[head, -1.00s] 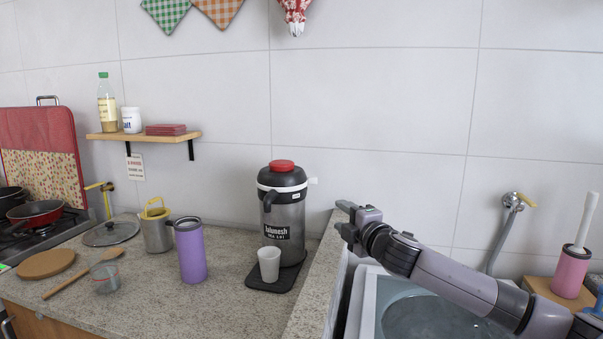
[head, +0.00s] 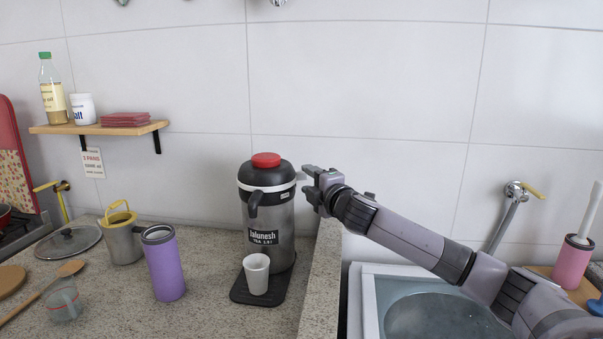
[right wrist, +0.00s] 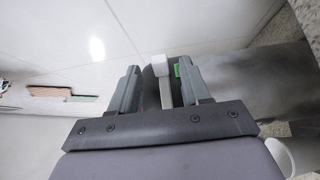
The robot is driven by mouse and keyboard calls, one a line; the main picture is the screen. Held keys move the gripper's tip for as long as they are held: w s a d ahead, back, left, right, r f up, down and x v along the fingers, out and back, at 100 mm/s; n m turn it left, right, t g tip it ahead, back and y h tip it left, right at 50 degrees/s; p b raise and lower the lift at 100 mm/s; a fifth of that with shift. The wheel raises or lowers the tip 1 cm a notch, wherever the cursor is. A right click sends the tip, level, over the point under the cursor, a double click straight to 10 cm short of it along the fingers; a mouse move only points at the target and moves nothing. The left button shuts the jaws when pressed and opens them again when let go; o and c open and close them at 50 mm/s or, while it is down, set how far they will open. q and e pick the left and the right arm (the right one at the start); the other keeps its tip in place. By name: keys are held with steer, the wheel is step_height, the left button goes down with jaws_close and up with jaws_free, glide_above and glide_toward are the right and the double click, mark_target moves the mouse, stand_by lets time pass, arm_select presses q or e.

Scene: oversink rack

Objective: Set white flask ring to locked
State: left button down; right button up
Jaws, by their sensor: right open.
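The flask (head: 281,222) stands upright on the counter, grey with a black upper part and a red top. A white ring (head: 275,189) runs round its upper part, and a small white tab sticks out on the right. My right gripper (head: 304,180) is open at the flask's right side, level with the ring. In the right wrist view the white tab (right wrist: 159,65) on its pale stem lies between the two open fingers (right wrist: 160,72). A green mark (right wrist: 177,71) shows near the right finger. I cannot tell if the fingers touch the tab. My left gripper is out of view.
A white cup (head: 256,275) stands on the black base (head: 240,292) before the flask. The sink (head: 370,305) is at right; the tiled wall is behind.

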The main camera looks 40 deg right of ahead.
mark_target(304, 177)
steer(key=shift+p+x, duration=0.55)
steer(key=shift+x, duration=1.7)
jaws_close()
